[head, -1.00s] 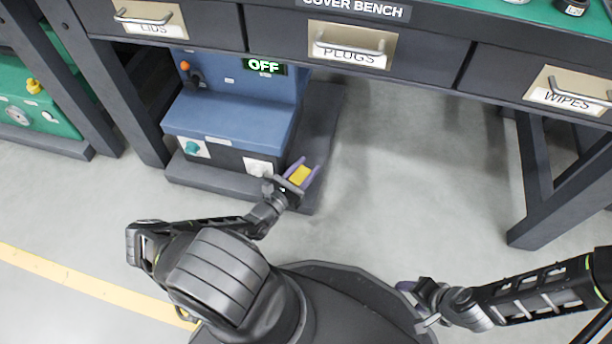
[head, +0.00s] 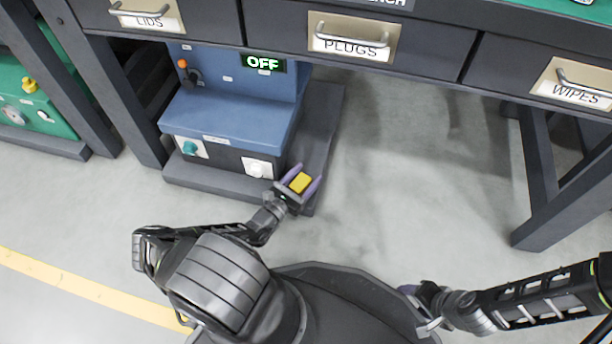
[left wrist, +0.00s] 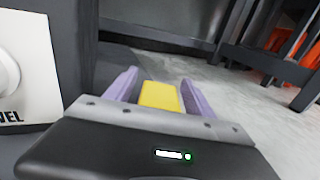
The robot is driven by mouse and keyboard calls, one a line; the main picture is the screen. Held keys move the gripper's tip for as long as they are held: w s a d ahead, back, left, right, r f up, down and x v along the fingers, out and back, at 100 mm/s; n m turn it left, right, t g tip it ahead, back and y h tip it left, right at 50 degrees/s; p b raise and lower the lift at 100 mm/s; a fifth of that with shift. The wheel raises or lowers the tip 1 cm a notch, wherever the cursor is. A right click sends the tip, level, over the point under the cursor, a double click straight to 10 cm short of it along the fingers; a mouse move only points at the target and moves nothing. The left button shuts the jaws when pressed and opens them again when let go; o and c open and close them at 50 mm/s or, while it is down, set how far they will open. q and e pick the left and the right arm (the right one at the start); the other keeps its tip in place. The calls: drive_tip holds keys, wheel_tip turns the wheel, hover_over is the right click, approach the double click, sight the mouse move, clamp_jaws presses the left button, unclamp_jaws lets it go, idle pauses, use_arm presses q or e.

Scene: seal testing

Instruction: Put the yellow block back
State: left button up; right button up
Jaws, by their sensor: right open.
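The yellow block (head: 300,183) sits between the purple fingers of my left gripper (head: 302,182), near the front right corner of the blue machine's dark base. My right gripper (head: 418,306) is open at the lower right, partly hidden beside my own base.
The blue machine (head: 225,120) with an OFF display (head: 263,63) stands on a dark base (head: 318,130) under the bench. Drawers marked LIDS (head: 148,16), PLUGS (head: 352,42) and WIPES (head: 575,85) are shut. Clear floor (head: 420,170) lies right of the machine. A bench leg (head: 535,190) stands at right.

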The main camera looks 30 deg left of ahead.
sight(293, 190)
use_arm(q)
drive_tip(key=shift+r, duration=0.2)
drive_tip(key=s+p, duration=0.1)
drive_tip(key=s, duration=0.3)
drive_tip(key=s+p, duration=0.1)
drive_tip(key=s, duration=0.3)
drive_tip(key=s+p, duration=0.1)
drive_tip(key=s, duration=0.3)
drive_tip(key=shift+a+f+p, duration=0.1)
drive_tip(key=shift+a+p, duration=0.25)
drive_tip(key=shift+p, duration=0.05)
